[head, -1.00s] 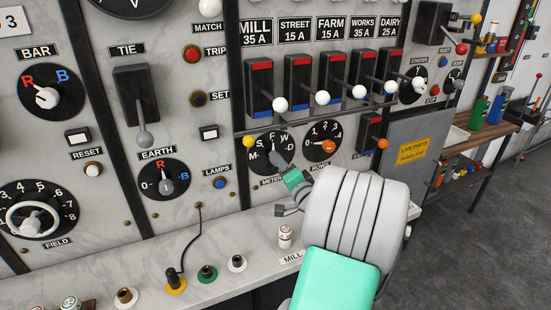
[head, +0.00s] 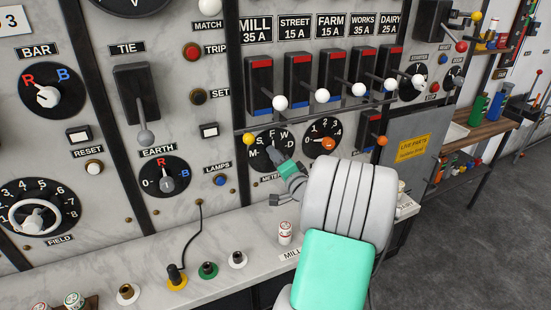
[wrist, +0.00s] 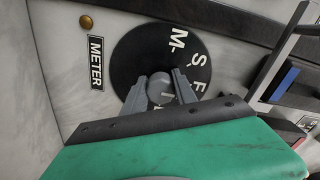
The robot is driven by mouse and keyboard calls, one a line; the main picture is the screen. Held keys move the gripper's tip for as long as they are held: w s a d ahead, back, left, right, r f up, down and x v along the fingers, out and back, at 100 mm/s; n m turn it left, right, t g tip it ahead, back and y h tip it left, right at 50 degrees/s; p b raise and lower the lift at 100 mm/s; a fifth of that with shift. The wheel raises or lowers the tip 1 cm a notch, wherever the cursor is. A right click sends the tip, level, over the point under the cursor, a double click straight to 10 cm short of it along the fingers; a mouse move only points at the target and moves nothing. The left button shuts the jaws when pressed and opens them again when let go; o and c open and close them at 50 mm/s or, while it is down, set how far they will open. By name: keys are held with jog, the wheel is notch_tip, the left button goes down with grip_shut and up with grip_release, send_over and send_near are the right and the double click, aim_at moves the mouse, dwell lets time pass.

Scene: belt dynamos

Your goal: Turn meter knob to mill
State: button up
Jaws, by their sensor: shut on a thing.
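The meter knob (wrist: 160,92) is a grey knob on a round black dial (wrist: 140,58) with white letters; M, S and F read clearly in the wrist view. The METER label (wrist: 96,63) is beside the dial. In the head view the dial (head: 261,146) sits low on the marble panel, partly covered by my gripper (head: 273,154). In the wrist view my gripper (wrist: 161,90) has its grey fingers on both sides of the knob, shut on it. A pale line shows on the knob's face, but I cannot tell which letter it points at. The MILL switch (head: 260,88) is above.
A second dial (head: 322,138) with an orange knob is close on the right. A rail with a yellow ball (head: 249,139) runs just above the dial. White-tipped switch levers (head: 280,103) stick out above it. A ledge with a small red-and-white cylinder (head: 285,232) lies below.

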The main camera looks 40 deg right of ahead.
grip_shut()
jog(key=shift+f+n+b, duration=0.2)
jog(key=shift+n+b, duration=0.1)
jog(key=shift+b, duration=0.4)
jog(key=n+b, duration=0.1)
jog(key=b, duration=0.1)
jog(key=n+b, duration=0.1)
jog(key=b, duration=0.2)
jog(key=shift+f, duration=0.3)
jog(key=n+b, duration=0.5)
jog(key=b, duration=0.5)
jog(key=shift+f+n+b, duration=0.15)
jog(key=shift+n+b, duration=0.15)
jog(key=shift+n, duration=0.1)
jog(key=n+b, duration=0.4)
jog(key=b, duration=0.4)
jog(key=shift+d, duration=0.15)
jog(key=n+b, duration=0.2)
jog(key=shift+r+b, duration=0.25)
jog(key=shift+b, duration=0.15)
jog(key=shift+s+r+n+b, duration=0.1)
jog(key=shift+r+n+b, duration=0.05)
jog(key=shift+n+b, duration=0.5)
jog(key=shift+r, duration=0.1)
jog(key=shift+n, duration=0.25)
